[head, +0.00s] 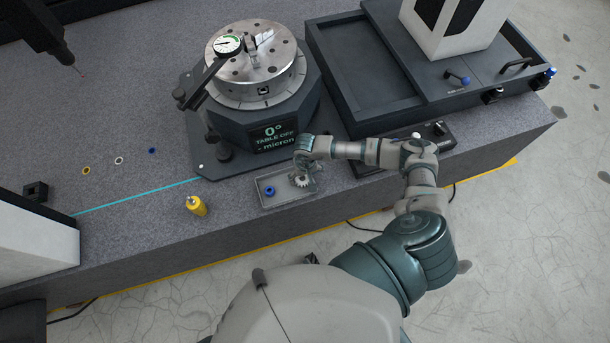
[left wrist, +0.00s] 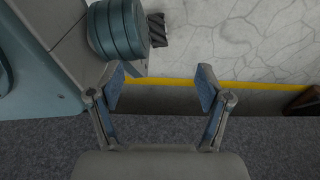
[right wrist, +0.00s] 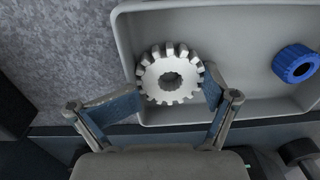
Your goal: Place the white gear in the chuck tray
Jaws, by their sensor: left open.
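The white gear (right wrist: 169,76) is inside the grey chuck tray (right wrist: 242,117), near its left end in the right wrist view. It also shows in the head view (head: 302,182). My right gripper (right wrist: 172,85) has its fingers on either side of the gear, both tips against its rim, the left finger splayed at a flatter angle. Whether the gear rests on the tray floor is unclear. A blue ring (right wrist: 296,64) lies in the tray too. My left gripper (left wrist: 160,85) is open and empty over the bench edge; the head view does not show it.
The rotary table (head: 262,95) stands behind the tray. A yellow cylinder (head: 197,206) stands left of it. Small rings, including a white one (head: 119,160), lie farther left. A dark tray-like fixture (head: 345,75) stands back right. The bench's front edge is close.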

